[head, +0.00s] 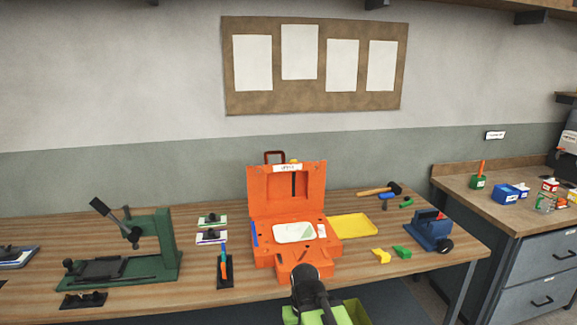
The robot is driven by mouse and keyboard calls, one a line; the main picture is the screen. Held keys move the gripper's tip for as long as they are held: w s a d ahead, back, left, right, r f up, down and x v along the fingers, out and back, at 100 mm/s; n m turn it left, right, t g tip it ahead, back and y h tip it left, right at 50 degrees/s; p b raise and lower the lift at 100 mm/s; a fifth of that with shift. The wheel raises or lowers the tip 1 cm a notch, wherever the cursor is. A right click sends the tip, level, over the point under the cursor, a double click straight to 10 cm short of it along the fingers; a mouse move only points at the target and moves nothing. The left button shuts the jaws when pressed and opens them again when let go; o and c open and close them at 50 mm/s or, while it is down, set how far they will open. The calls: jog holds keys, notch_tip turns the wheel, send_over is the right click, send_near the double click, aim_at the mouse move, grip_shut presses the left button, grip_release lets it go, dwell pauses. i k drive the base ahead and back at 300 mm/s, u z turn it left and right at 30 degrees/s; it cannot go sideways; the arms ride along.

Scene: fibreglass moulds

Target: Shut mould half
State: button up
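The orange mould (262,236) stands open on the wooden bench. Its upper half (268,192) is raised upright at the back, with a pale label near its top edge and a dark handle above. The lower half lies flat and holds a pale, whitish panel (292,232). My gripper (304,272) is at the front edge of the lower half, well below the raised half. My dark arm end hides its fingers, so I cannot see whether it is open, or whether it touches the mould.
A green press (165,245) stands left on the bench (205,292). A yellow tray (353,227) sits right of the mould, with a hammer (380,189) behind and a blue vice-like tool (428,232) farther right. Small yellow and green pieces lie front right.

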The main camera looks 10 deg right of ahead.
aim_at(283, 188)
jog(key=z, duration=0.25)
jog(key=k, duration=0.95)
jog(key=z, duration=0.1)
jog(key=i, duration=1.55)
jog(key=u, duration=1.6)
jog(key=i, duration=0.75)
jog(key=u, duration=0.4)
jog(key=k, duration=0.9)
jog(key=u, duration=0.25)
jog(key=i, duration=0.7)
jog(key=z, duration=0.3)
jog(key=k, duration=0.7)
jog(key=u, duration=0.1)
